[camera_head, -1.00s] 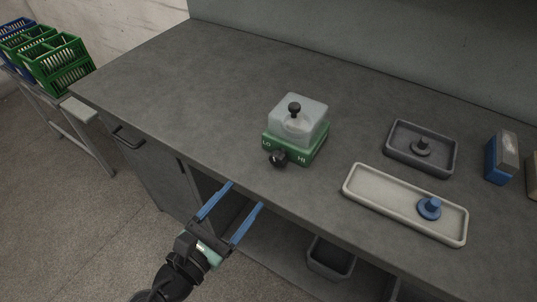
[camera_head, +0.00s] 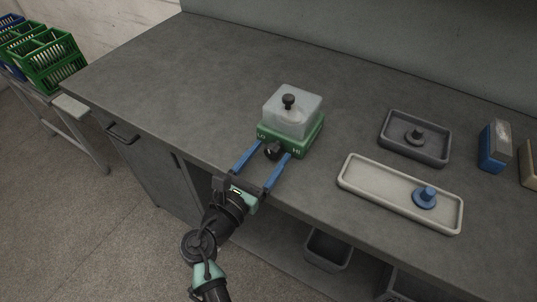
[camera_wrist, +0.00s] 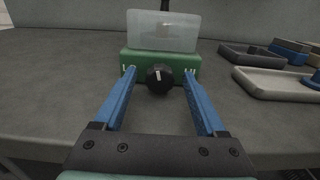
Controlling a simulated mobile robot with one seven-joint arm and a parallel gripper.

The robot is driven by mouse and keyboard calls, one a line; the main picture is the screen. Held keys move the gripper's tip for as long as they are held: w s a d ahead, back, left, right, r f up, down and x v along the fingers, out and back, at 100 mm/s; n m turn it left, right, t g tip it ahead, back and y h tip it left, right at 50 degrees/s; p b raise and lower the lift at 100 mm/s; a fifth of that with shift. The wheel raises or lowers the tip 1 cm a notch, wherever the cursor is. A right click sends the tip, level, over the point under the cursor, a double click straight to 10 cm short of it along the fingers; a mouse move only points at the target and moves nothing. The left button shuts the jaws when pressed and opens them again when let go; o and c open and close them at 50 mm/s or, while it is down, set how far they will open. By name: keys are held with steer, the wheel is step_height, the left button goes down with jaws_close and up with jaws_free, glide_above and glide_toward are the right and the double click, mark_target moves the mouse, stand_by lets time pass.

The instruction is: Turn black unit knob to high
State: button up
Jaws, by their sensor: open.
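The unit has a green base (camera_head: 303,147) with LO at its left and HI at its right on the front face. A translucent cover (camera_head: 292,116) with a small black knob on top sits on it. The black unit knob (camera_head: 272,151) is on the front face between the labels; it also shows in the wrist view (camera_wrist: 159,79), with a pale mark on it. My gripper (camera_head: 272,149) is open, its blue fingers reaching toward the base on either side of the knob. In the wrist view my gripper (camera_wrist: 159,72) shows gaps between both fingers and the knob.
A cream tray (camera_head: 375,190) with a blue spool-like part (camera_head: 425,197) lies to the right, and a dark tray (camera_head: 440,155) behind it. A blue and grey block (camera_head: 494,148) stands further right. The worktop (camera_head: 180,85) left of the unit is clear.

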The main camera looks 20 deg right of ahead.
steer(key=shift+w+d, duration=0.1)
steer(key=shift+d, duration=0.1)
jaws_close()
stand_by(0.3)
steer(key=shift+m, duration=0.3)
steer(key=shift+m+b, duration=1.05)
steer(key=shift+m, duration=1.45)
